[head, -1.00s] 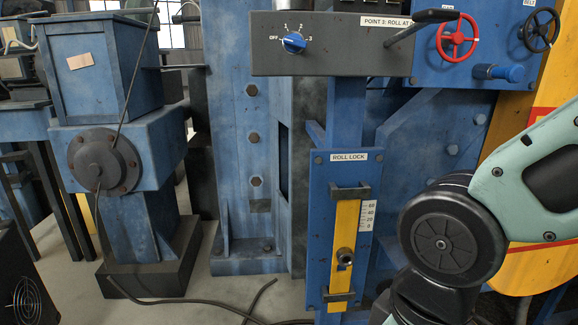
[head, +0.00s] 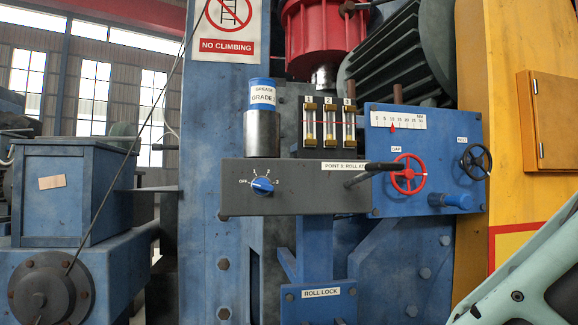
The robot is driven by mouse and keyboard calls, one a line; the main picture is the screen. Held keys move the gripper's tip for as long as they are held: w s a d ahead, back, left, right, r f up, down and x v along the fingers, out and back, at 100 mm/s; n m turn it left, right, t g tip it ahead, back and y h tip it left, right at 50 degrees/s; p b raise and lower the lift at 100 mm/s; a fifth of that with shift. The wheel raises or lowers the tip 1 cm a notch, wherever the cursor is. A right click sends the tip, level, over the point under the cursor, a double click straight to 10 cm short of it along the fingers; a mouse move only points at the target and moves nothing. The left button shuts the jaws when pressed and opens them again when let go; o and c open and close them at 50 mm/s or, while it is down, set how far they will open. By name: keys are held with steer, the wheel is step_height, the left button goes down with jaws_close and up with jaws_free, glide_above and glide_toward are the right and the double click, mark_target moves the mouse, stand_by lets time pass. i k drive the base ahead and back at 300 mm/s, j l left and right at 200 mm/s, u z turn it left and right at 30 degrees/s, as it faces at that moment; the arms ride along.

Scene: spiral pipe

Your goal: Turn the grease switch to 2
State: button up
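The grease switch is a small round blue knob (head: 263,186) on the front of a dark grey box (head: 300,205) near the middle of the head view. OFF is printed to its left, with small position marks above and to its right. Which mark the knob points to is too small to tell. A canister (head: 262,130) labelled GREASE stands on the box above the knob. My gripper is out of view; only a pale green part of my arm shows at the lower right, well apart from the knob.
The ROLL LOCK plate (head: 318,305) is below. The space before the knob looks clear.

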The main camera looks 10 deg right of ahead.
mark_target(261, 186)
steer(key=k, duration=1.05)
steer(key=k+l+u, duration=0.1)
steer(key=u, duration=1.5)
steer(key=l+u, duration=0.1)
steer(key=l, duration=0.6)
steer(key=i+l+u, duration=0.1)
steer(key=l, duration=0.6)
